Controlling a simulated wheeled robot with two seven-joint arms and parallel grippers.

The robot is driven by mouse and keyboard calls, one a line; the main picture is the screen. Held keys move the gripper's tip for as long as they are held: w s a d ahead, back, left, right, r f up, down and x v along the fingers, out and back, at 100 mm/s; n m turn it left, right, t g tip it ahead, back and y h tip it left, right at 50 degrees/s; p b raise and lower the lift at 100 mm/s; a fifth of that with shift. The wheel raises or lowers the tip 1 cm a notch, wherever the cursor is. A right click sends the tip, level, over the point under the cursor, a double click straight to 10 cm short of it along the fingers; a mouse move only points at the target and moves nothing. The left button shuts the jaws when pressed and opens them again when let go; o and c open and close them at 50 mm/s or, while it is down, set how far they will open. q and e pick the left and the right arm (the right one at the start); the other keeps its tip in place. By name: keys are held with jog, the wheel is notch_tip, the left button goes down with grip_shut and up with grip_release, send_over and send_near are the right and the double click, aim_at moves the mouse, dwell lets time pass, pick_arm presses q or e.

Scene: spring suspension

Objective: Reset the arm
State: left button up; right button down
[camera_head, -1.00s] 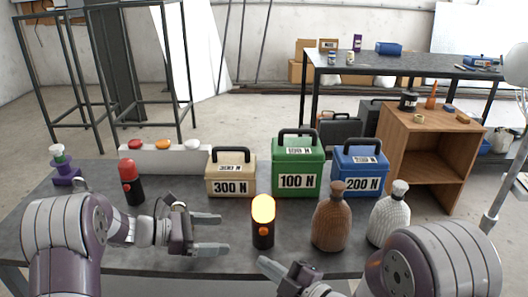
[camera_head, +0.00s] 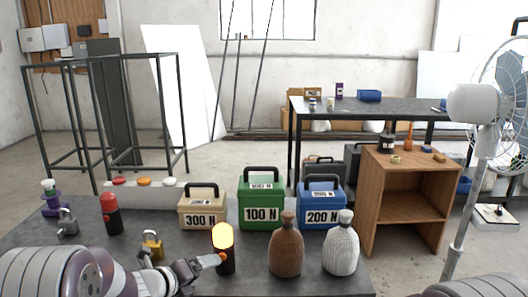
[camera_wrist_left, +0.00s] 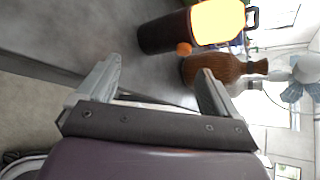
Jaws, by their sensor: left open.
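My left arm comes in at the lower left of the head view, low over the near part of the table (camera_head: 80,235). My left gripper (camera_head: 212,262) is beside the lit lamp with the glowing yellow top (camera_head: 224,249). In the left wrist view its two fingers (camera_wrist_left: 155,90) stand wide apart with nothing between them. The lamp (camera_wrist_left: 165,32) and the brown ribbed bottle (camera_wrist_left: 225,69) lie beyond the fingers there. My right arm shows only as a rounded link at the bottom right edge of the head view; its gripper is out of view.
Behind the lamp stand the beige 300 N box (camera_head: 202,211), green 100 N box (camera_head: 261,205) and blue 200 N box (camera_head: 321,207). Brown (camera_head: 286,250) and white (camera_head: 341,248) bottles, a red-topped cylinder (camera_head: 111,214) and padlocks (camera_head: 153,246) share the table. A fan (camera_head: 480,105) stands right.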

pick_arm(q)
jog(key=s+a+f+n+g+y, duration=0.1)
jog(key=s+f+n+g+y, duration=0.15)
jog(key=s+n, duration=0.65)
jog(key=s+a+f+n+g+y, duration=0.1)
jog(key=s+f+n+g+y, duration=0.15)
jog(key=s+n, duration=0.65)
jog(key=s+a+f+n+g+y, duration=0.15)
jog(key=s+n+g, duration=0.25)
jog(key=s+n, duration=0.5)
pick_arm(e)
jog(key=s+d+f+m+g+h, duration=0.1)
jog(key=s+d+m+g+h, duration=0.1)
jog(key=s+d+m+g, duration=0.35)
jog(key=s+d+f+m+g+h, duration=0.2)
jog(key=s+d+m+g+h, duration=0.1)
jog(key=s+m, duration=0.4)
pick_arm(q)
notch_tip(320, 180, up, 11)
jog(key=n+p, duration=0.4)
jog(key=p, duration=0.8)
jog(key=shift+d+r+g+p, duration=0.2)
jog(key=shift+d+g+p, duration=0.1)
jog(key=shift+d+p, duration=0.1)
pick_arm(e)
notch_tip(320, 180, up, 13)
jog(key=s, duration=0.2)
jog(key=shift+n, duration=0.35)
